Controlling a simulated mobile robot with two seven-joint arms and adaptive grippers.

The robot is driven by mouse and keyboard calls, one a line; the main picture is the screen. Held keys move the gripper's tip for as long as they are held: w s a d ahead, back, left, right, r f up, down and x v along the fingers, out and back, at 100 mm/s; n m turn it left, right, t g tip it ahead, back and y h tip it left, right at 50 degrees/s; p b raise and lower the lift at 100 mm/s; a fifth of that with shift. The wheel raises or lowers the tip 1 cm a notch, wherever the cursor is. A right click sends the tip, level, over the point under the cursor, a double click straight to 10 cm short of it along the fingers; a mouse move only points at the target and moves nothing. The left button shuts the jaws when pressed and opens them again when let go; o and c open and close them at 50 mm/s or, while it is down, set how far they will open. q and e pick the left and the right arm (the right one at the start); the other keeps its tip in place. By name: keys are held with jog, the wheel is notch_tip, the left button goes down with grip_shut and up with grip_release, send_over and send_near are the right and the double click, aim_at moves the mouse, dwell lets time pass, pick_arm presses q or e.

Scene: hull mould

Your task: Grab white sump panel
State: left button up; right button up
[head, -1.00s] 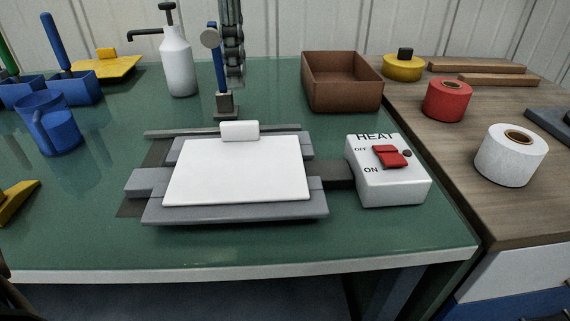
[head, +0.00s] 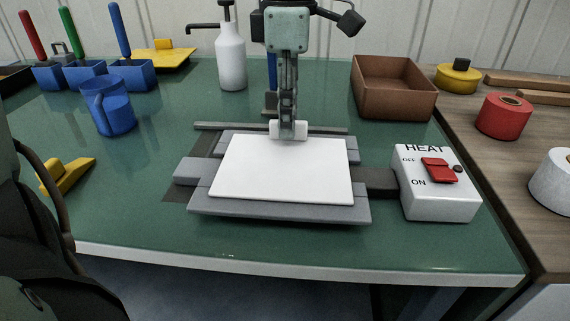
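The white sump panel (head: 280,172) lies flat on a grey plate fixture (head: 280,210) in the middle of the green table. A small white block handle (head: 302,130) stands at the panel's far edge. My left gripper (head: 288,133) points down at this handle, with its fingers overlapping the middle of it. The fingers show nearly edge-on, one behind the other, so I cannot tell whether they are closed on the handle. My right gripper is not in view.
A white heat switch box (head: 438,200) stands right of the fixture. A brown bin (head: 393,95), a white pump bottle (head: 231,62) and blue holders (head: 132,75) stand farther back. A blue jug (head: 112,115) and a yellow wedge (head: 68,177) are at left. The front table strip is clear.

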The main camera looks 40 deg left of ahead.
pick_arm(q)
grip_shut()
jog(key=shift+r, duration=0.1)
dwell(0.3)
